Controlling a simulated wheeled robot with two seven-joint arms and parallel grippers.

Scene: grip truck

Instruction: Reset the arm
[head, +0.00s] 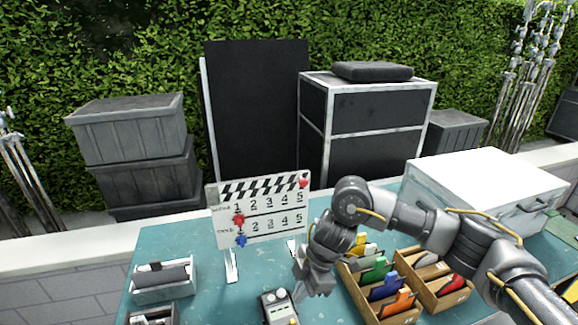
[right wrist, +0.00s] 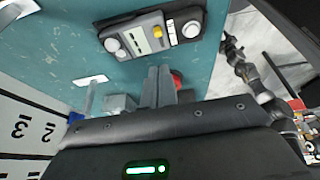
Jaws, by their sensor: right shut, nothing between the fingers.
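My right arm (head: 400,215) reaches in from the right over the teal table. My right gripper (head: 303,288) points down, shut and empty, just beside a small grey device with knobs (head: 277,308). In the right wrist view its fingers (right wrist: 161,78) are together, and the device (right wrist: 152,36) lies beyond their tips. A white clapperboard with numbers (head: 265,222) stands behind the gripper; part of it shows in the right wrist view (right wrist: 25,135). A dark jointed arm, seemingly my left, shows at the right of the wrist view; its jaws are too small to read.
Wooden trays with coloured cards (head: 395,310) stand right of the gripper. A white case (head: 485,185) is at the back right. A grey box (head: 163,280) sits at the left. The teal table (head: 185,245) is clear between that box and the clapperboard.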

